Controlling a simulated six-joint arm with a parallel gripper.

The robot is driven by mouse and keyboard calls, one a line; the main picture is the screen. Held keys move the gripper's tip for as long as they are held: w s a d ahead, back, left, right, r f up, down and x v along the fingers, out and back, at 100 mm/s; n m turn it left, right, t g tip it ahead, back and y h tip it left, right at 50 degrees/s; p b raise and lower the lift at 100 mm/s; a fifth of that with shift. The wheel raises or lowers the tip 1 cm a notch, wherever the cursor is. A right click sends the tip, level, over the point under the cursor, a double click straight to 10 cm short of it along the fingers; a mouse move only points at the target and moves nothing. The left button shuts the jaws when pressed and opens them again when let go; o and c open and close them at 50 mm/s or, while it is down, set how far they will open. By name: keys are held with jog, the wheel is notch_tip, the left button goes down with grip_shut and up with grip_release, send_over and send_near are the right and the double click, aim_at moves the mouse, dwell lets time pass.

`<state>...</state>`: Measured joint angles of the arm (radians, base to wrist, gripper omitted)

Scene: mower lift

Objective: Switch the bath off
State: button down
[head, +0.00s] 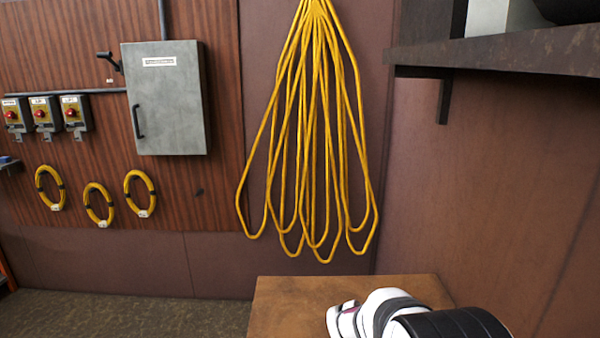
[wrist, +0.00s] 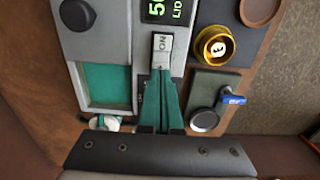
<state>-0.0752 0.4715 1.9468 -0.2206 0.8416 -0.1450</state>
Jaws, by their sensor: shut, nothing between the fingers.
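The bath (wrist: 110,103) is a grey unit in the wrist view, with a teal rectangular area set in it. A black knob (wrist: 77,14) and a dark display (wrist: 168,10) with green characters, partly cut off, are at its top edge. A pale rocker switch (wrist: 162,42) marked "ON", seen upside down, is below the display. My gripper (wrist: 161,74) has teal fingers, shut and empty. Its tips are at the lower end of the switch; I cannot tell whether they touch it. The head view shows neither the bath nor the gripper.
Right of the bath are a brass ring (wrist: 208,35), a round black piece (wrist: 204,120) and a blue piece (wrist: 232,99). In the head view, a wooden surface (head: 278,305) is below, a dark shelf (head: 520,52) juts out upper right, and yellow cables (head: 312,120) hang on the wall.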

jog(key=shift+f, duration=0.75)
jog(key=shift+r, duration=3.55)
jog(key=s+r+m+y, duration=0.1)
jog(key=s+r+m, duration=0.1)
jog(key=s, duration=1)
jog(key=s+r+m, duration=0.3)
jog(key=s+r, duration=0.1)
jog(key=s, duration=0.8)
jog(key=shift+a+r+m+y, duration=0.15)
jog(key=shift+a+m+y, duration=0.15)
jog(key=shift+a+y, duration=0.1)
jog(key=shift+d, duration=0.1)
